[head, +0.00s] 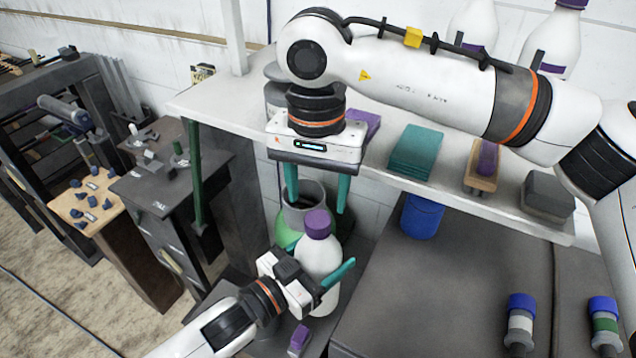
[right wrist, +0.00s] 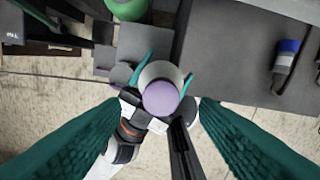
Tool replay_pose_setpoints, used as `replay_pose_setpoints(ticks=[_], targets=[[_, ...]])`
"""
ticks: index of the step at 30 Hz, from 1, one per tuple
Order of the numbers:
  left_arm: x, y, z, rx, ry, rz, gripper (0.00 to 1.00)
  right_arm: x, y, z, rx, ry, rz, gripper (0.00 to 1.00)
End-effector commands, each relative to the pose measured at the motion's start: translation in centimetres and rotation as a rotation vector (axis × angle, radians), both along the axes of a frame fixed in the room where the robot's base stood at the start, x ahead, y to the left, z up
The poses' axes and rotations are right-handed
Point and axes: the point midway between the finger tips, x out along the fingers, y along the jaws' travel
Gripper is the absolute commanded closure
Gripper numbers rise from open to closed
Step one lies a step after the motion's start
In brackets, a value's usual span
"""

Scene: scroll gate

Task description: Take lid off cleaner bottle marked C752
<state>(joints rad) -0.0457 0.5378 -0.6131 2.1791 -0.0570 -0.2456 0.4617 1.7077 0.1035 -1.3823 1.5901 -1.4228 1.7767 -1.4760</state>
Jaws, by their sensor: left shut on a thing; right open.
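The white cleaner bottle (head: 318,262) stands upright with its purple lid (head: 317,222) on, at the lower middle of the head view. No C752 marking is readable on it. My left gripper (head: 318,285) is shut around the bottle's body from the front left. My right gripper (head: 317,207) is open and empty, pointing down above the lid with its teal fingers apart. In the right wrist view the lid (right wrist: 160,97) lies between the two open fingers (right wrist: 160,115), farther down, and the left gripper's teal fingers flank the bottle.
A grey cylinder (head: 303,200) and a green container (head: 288,236) stand close behind the bottle. A shelf (head: 385,175) runs behind, holding a teal stack (head: 417,150), brushes and more purple-lidded bottles. A small purple-and-grey object (head: 299,340) lies in front. The dark bench (head: 450,270) at right is mostly clear.

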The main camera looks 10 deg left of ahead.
Motion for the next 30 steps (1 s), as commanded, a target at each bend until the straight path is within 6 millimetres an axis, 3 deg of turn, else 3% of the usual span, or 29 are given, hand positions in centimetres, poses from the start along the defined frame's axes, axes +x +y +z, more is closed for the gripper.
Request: replay_pose_setpoints(ticks=[5,24,30], targets=[[0.0,0.0,0.1,-0.001,-0.003,0.000,0.93,-0.3,0.2,0.5,-0.010,-0.006,-0.285,0.45],[0.0,0.0,0.1,-0.002,-0.002,0.000,0.93,-0.6,0.2,2.4,-0.020,-0.022,-1.684,0.45],[0.0,0.0,0.1,-0.002,-0.002,0.000,0.93,-0.4,0.0,2.9,-0.011,-0.018,-2.006,0.45]])
